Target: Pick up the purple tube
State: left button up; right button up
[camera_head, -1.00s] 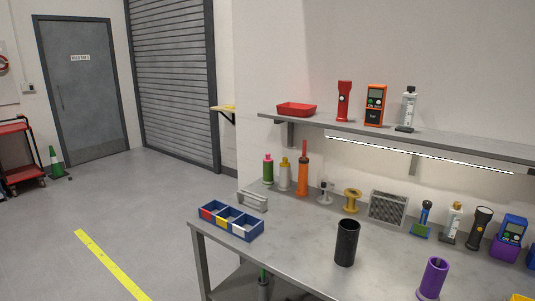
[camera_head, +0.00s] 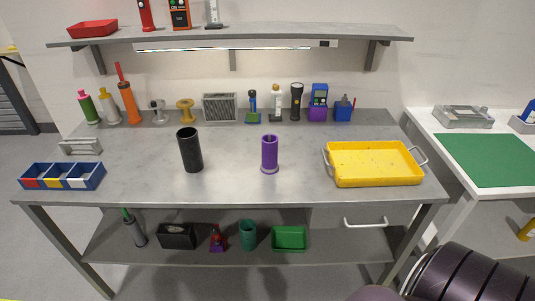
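The purple tube (camera_head: 269,155) stands upright near the middle of the grey workbench (camera_head: 230,187), with a wider foot at its base and an open top. Nothing touches it. A black tube (camera_head: 190,151) stands upright to its left, a short gap away. Neither of my grippers shows in this view, so I cannot see their state.
A yellow tray (camera_head: 374,184) with handles sits right of the purple tube. A blue divided bin (camera_head: 62,177) is at the bench's left end. Bottles and tools line the back under a shelf (camera_head: 270,35). The bench in front of the tube is clear.

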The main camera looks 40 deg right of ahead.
aim_at(269, 166)
jog(key=i+j+z, duration=0.15)
jog(key=j+z, duration=0.25)
jog(key=i+j+z, duration=0.1)
jog(key=j+z, duration=0.75)
jog(key=i, duration=0.05)
